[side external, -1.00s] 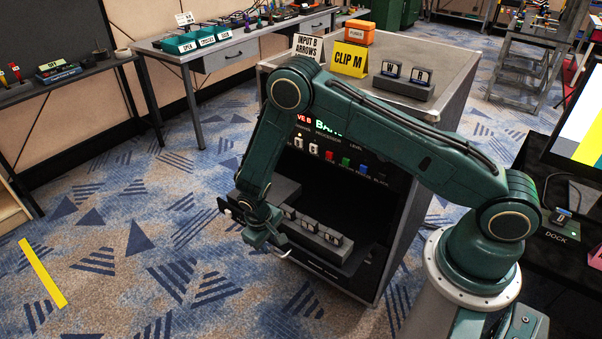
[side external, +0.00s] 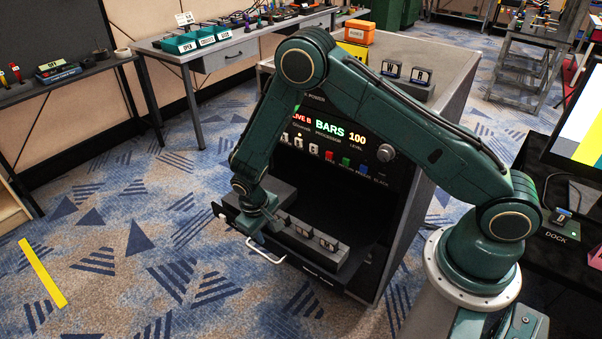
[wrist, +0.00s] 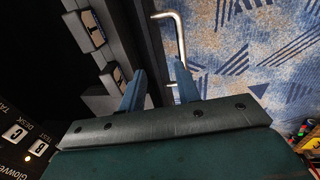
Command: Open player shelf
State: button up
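The player shelf (side external: 318,278) is a dark drawer slid out from the lower part of the black rack (side external: 385,225). Its silver bar handle (side external: 266,257) stands out from the front and also shows in the wrist view (wrist: 182,38). My gripper (side external: 257,240) is at the shelf front, just above the handle. In the wrist view my gripper (wrist: 160,82) has its two blue fingers apart. The left finger is over the shelf's inner side, and the right finger covers part of the handle bar. I cannot tell whether it touches the bar.
Several grey player units (side external: 328,241) sit in the shelf. Above it are a lit panel reading BARS (side external: 329,131), coloured buttons and a knob (side external: 386,153). Carpet (side external: 190,290) in front of the shelf is clear. A dock table (side external: 556,236) stands at the right.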

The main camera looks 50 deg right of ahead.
notch_tip(320, 180, up, 8)
jog(key=a, duration=0.1)
jog(key=shift+a, duration=0.3)
dwell(0.3)
